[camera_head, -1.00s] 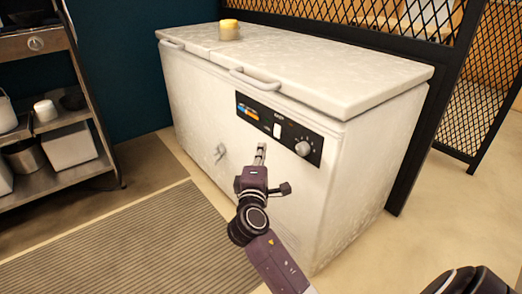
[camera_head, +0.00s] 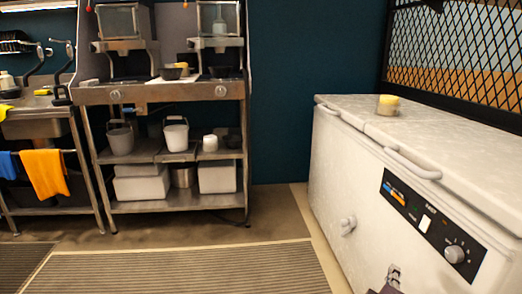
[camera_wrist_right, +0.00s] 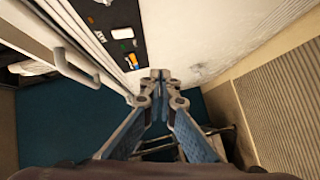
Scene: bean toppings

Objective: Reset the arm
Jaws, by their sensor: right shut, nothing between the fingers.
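My right gripper (camera_head: 393,272) shows at the bottom edge of the head view, in front of the white chest freezer (camera_head: 350,165). Only its tip end shows there; most of the arm is cut off. In the right wrist view, the right gripper (camera_wrist_right: 160,75) has its fingertips together with nothing between them. The freezer's front (camera_wrist_right: 190,45) with its dark control panel (camera_wrist_right: 122,32) is beyond the fingers. My left gripper is not in view.
A small jar with a yellow top (camera_head: 388,105) stands on the freezer lid. A metal shelf unit (camera_head: 170,93) with buckets and boxes stands at the back left. A sink with an orange cloth (camera_head: 45,174) is farther left. A striped mat (camera_head: 190,270) lies on open floor.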

